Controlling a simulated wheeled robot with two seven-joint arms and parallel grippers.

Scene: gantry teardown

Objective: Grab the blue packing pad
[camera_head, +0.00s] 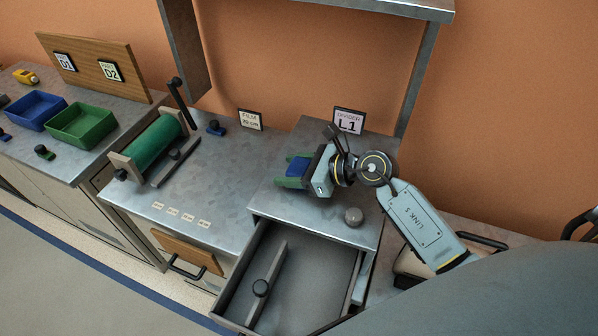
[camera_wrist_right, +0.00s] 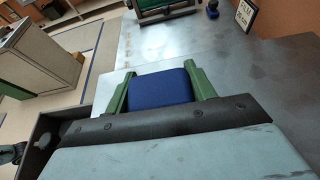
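The blue packing pad (camera_head: 298,167) is at the left part of the steel cabinet top, below the L1 sign in the head view. My right gripper (camera_head: 288,170) reaches over it from the right, with one green finger on each side of the pad. In the right wrist view the pad (camera_wrist_right: 160,89) fills the space between the fingers (camera_wrist_right: 160,74), and both appear to touch its sides. The gripper body hides the pad's near end. I cannot tell whether the pad rests on the top or is lifted.
An open drawer (camera_head: 318,268) with a divider bar juts out below the cabinet top. A grey knob (camera_head: 353,216) stands right of the pad. A green roller (camera_head: 153,143) is to the left, with blue (camera_head: 37,107) and green (camera_head: 84,124) bins beyond. A shelf frame (camera_head: 418,72) rises behind.

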